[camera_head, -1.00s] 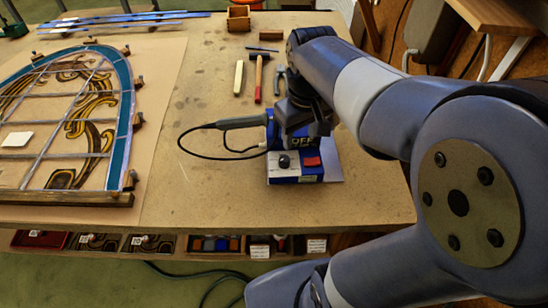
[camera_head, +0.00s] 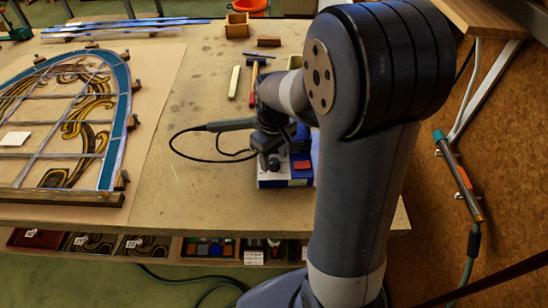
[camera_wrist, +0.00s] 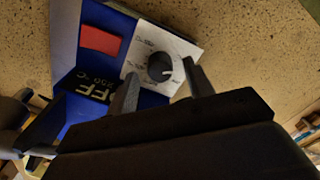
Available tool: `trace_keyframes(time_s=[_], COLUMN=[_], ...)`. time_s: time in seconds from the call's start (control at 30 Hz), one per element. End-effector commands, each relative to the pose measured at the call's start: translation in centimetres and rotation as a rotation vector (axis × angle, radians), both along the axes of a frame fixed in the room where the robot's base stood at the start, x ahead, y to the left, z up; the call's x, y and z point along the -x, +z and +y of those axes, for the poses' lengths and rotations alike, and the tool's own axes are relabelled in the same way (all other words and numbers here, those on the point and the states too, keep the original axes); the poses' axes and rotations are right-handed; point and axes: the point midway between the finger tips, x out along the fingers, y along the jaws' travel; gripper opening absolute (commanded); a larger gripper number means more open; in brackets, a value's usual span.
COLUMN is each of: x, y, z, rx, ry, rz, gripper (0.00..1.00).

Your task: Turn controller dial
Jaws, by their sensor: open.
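The controller is a blue and white box (camera_head: 272,181) near the bench's front edge in the head view. In the wrist view its white face (camera_wrist: 146,43) carries a black round dial (camera_wrist: 160,67) with a white pointer mark. A red switch (camera_wrist: 100,40) and a display reading "OFF" (camera_wrist: 93,92) are beside it. My gripper (camera_wrist: 160,67) is open, with one finger on each side of the dial in that view; I cannot tell whether they touch it. In the head view my gripper (camera_head: 271,160) is over the controller's front and hides the dial.
A soldering iron (camera_head: 230,124) with a black cable is left of the controller. A hammer (camera_head: 254,82) and a pale stick (camera_head: 234,82) lie behind. The leaded panel (camera_head: 122,110) is at left. Bare bench (camera_head: 170,185) lies between.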

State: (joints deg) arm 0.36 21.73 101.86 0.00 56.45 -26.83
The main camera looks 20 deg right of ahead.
Motion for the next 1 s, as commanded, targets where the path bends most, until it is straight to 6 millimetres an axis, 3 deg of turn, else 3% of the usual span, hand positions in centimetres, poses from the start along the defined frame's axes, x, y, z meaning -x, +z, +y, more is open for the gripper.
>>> trace_keyframes(time_s=[0.17,0.43,1.0], x=[0.03,0.01,0.01], y=[-1.17,-1.28,-1.24], z=[0.0,0.0,0.0], rx=[0.0,0.0,0.0], ry=[0.0,0.0,0.0], rz=[0.0,-0.001,-0.001], gripper=[0.49,0.49,0.05])
